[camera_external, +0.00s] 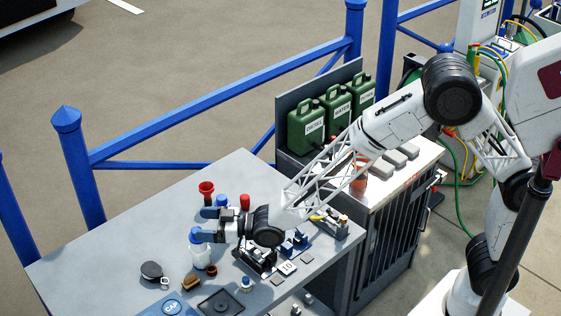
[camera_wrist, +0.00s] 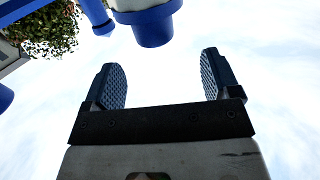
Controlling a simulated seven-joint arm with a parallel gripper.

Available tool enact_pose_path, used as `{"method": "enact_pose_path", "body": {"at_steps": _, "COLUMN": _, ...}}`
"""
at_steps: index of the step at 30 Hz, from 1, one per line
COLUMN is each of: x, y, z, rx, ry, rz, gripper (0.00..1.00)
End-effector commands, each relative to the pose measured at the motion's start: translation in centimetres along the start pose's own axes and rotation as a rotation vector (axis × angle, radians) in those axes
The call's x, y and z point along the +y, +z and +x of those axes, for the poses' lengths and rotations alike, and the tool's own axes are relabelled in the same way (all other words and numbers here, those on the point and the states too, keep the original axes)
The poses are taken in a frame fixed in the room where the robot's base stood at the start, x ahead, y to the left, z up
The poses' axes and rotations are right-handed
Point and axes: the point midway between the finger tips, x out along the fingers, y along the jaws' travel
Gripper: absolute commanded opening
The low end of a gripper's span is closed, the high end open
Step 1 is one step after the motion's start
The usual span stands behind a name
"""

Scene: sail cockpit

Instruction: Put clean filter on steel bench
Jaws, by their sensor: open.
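My gripper (camera_external: 205,224) is low over the grey-topped bench (camera_external: 120,238), pointing left. In the wrist view its two dark ribbed fingers (camera_wrist: 164,85) are wide apart with nothing between them. A white, bottle-like piece with a blue top (camera_external: 201,258) stands upright at the gripper's near finger; I cannot tell whether they touch. A white and blue cylinder (camera_wrist: 152,25) shows beyond the fingertips in the wrist view. No label reads as clean filter, so I cannot tell which piece it is. A second bench with a pale metal top (camera_external: 398,178) stands at right.
A red funnel (camera_external: 206,188) and a red cylinder (camera_external: 245,202) stand behind my gripper. A round black piece (camera_external: 152,271), a blue CAP tray (camera_external: 173,306) and a dark square tray (camera_external: 220,303) lie in front. Green cans (camera_external: 305,130) back the metal top. The grey bench's left is clear.

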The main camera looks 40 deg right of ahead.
Motion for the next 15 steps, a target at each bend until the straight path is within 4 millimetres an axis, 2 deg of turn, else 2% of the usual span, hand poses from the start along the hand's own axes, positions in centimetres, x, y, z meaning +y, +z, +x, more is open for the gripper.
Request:
{"method": "enact_pose_path", "body": {"at_steps": 11, "x": 0.0, "y": 4.7, "z": 0.0, "rx": -0.003, "ry": 0.0, "rz": 0.0, "gripper": 0.82}}
{"method": "enact_pose_path", "body": {"at_steps": 15, "x": 0.0, "y": 4.3, "z": 1.7, "rx": 0.0, "ry": 0.0, "rz": 0.0, "gripper": 0.82}}
